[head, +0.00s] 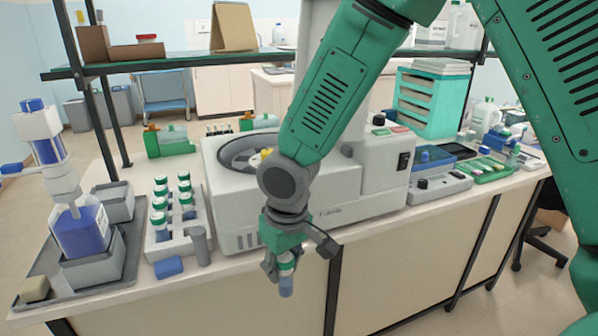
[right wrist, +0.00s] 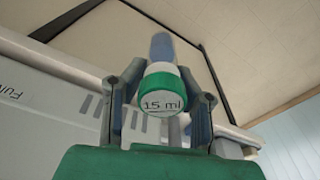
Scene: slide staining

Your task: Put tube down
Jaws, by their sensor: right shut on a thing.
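My right gripper (head: 281,268) is shut on a tube with a green-rimmed white cap and blue contents (head: 286,286). It holds the tube upright in front of the bench edge, below the centrifuge. In the right wrist view the tube's cap (right wrist: 163,92) reads "15 ml" and sits between the two fingers (right wrist: 160,110). A white tube rack (head: 162,246) on the left of the bench holds several similar green-capped tubes. The left gripper is not in view.
A large white centrifuge (head: 230,205) stands behind my right gripper. A grey tray (head: 95,288) with a blue bottle (head: 80,232) lies left of the rack. A blue block (head: 168,267) and a grey cylinder (head: 200,247) are near the front edge.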

